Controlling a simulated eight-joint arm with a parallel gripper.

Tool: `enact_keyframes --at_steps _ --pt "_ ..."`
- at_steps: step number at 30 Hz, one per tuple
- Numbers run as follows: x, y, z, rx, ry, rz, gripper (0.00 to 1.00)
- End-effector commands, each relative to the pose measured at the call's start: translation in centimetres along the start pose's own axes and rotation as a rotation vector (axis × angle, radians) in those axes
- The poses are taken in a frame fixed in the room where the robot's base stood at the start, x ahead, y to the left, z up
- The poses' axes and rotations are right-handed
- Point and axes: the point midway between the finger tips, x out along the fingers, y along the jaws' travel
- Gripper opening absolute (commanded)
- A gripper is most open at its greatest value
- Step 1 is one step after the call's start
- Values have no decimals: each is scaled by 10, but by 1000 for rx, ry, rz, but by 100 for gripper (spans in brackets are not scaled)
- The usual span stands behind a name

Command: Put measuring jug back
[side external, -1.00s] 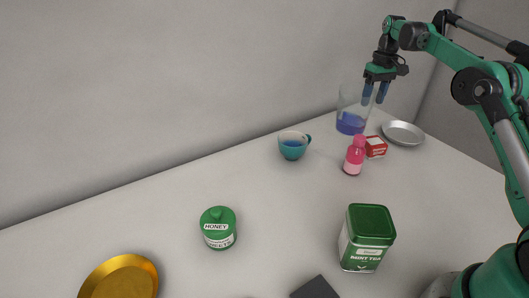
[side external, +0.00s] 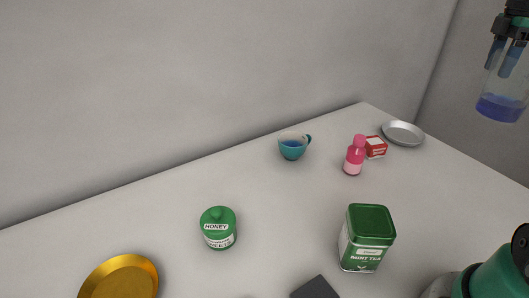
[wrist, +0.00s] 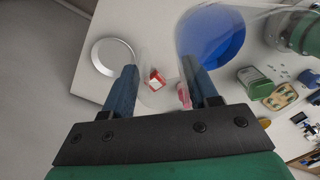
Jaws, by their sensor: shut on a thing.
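The measuring jug (side external: 500,107) is a clear vessel with a blue base or blue contents at its bottom. It hangs in the air at the upper right of the side view, above counter level and roughly upright. My gripper (side external: 499,70) is shut on its upper part, fingers pointing down. In the wrist view my gripper (wrist: 158,68) shows both fingers, and the jug's blue bottom (wrist: 212,38) lies beyond the right finger. The clear wall is faint, so which part lies between the fingers is hard to tell.
The counter's middle is clear.

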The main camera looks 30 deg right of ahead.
Motion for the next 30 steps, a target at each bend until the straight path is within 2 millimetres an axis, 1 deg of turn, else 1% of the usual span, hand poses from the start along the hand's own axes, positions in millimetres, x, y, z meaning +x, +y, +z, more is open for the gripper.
enact_keyframes --at_steps 8,15,18,21,26,30 --pt "55 3 0 1 0 0 0" --pt "113 6 0 2 0 0 0" --pt "133 7 0 2 0 0 0" --pt "146 8 0 2 0 0 0" --pt "159 9 0 2 0 0 0" --pt "179 10 0 2 0 0 0"
